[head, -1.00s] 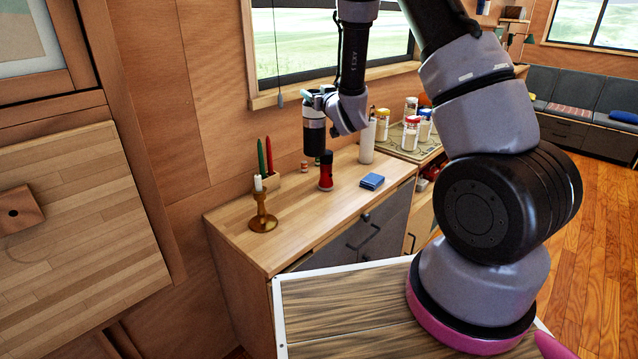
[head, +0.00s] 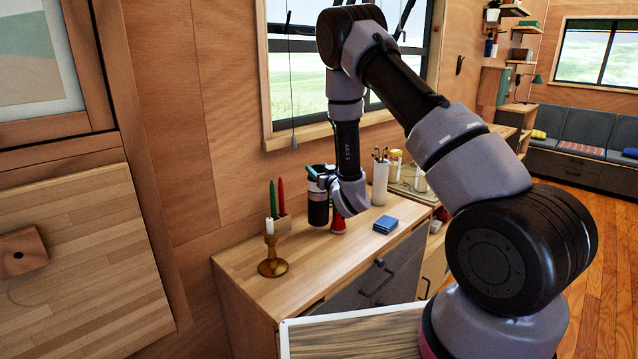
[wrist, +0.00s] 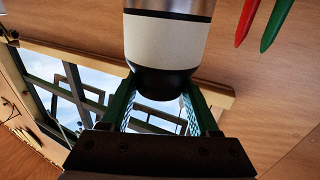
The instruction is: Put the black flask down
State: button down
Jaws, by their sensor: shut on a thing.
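The black flask (head: 318,205) is held upright at the back of the wooden counter (head: 245,262). My gripper (head: 322,174) is shut on its upper part. The flask's base is close to the counter top, but I cannot tell whether it touches. In the wrist view, the flask (wrist: 167,45) shows a pale band and a dark end between the two green fingers of my gripper (wrist: 160,108).
A red bottle (head: 338,222) stands just right of the flask, partly hidden by my gripper. The counter's front left is clear.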

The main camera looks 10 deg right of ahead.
aim_at(318, 195)
jog(key=shift+f, duration=2.05)
jog(key=shift+f, duration=0.2)
jog(key=shift+c, duration=0.7)
grip_release()
jog(key=shift+r, duration=0.1)
